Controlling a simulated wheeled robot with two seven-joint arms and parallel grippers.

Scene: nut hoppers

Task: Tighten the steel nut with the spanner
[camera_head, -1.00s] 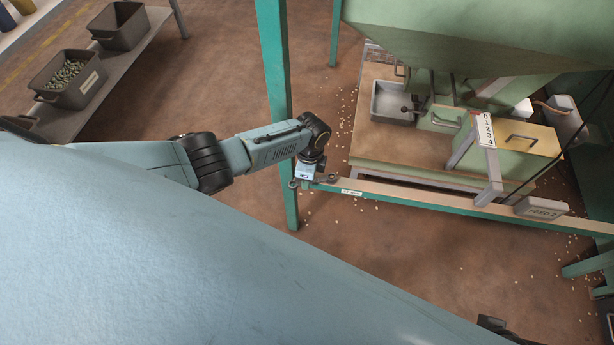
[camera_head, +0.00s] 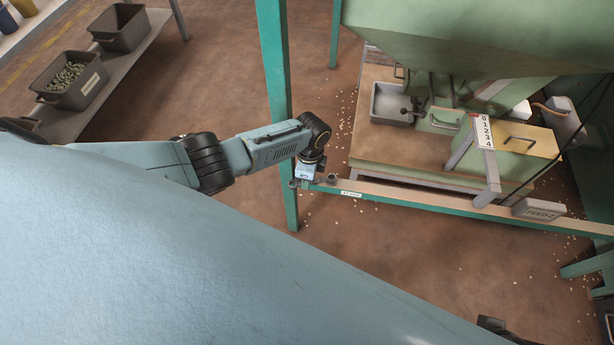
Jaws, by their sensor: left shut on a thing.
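My left gripper (camera_head: 303,184) is at the near end of the green rail, beside the green upright post. It is shut on a thin dark grey tool, which I take to be the spanner (camera_head: 332,178); only its ends show on either side of the jaws. It lies at the rail's left end, close to the post. The steel nut cannot be made out, as the gripper and tool cover that spot. My right gripper is not in view; only a small dark piece shows at the bottom edge.
The green rail (camera_head: 420,205) runs right from the post (camera_head: 277,110). A green hopper (camera_head: 480,35) hangs above. Dark bins (camera_head: 70,95) stand on a bench at left.

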